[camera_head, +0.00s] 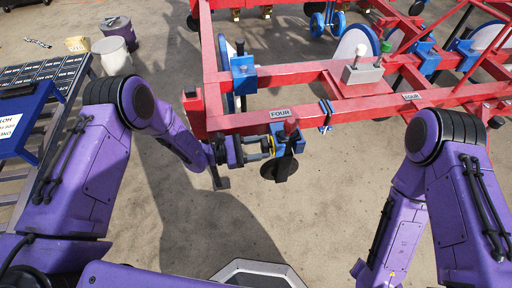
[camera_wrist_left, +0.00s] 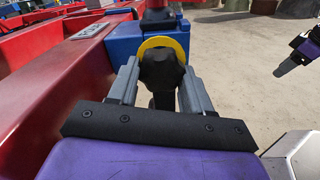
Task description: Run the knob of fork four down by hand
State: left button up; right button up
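Fork four is the blue block (camera_head: 290,138) under the "FOUR" label (camera_head: 279,114) on the red frame. It has a red piece on top and a dark round part below. Its black knob (camera_wrist_left: 162,72) sits before a yellow ring (camera_wrist_left: 164,43) in the left wrist view. My left gripper (camera_head: 266,146) reaches it from the left, with one grey finger on each side of the knob. The knob fills the gap between the fingers, which look shut on it. My right arm's end (camera_wrist_left: 298,52) shows at the right edge of that view; its finger opening is unclear.
The red frame (camera_head: 340,75) carries other blue blocks and discs, with a grey block (camera_head: 362,74) on top. A second "FOUR" label (camera_head: 411,96) is farther right. A tray rack (camera_head: 45,75) and white container (camera_head: 112,55) stand left. The floor in front is bare.

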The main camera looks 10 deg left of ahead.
pick_arm(q)
jog(key=shift+s+f, duration=0.1)
jog(key=shift+s, duration=0.05)
jog(key=shift+c, duration=0.9)
jog(key=shift+s+d+m, duration=0.1)
jog(key=shift+d+m, duration=0.05)
jog(key=shift+m, duration=3.25)
jog(key=o, duration=1)
jog(key=shift+o, duration=0.2)
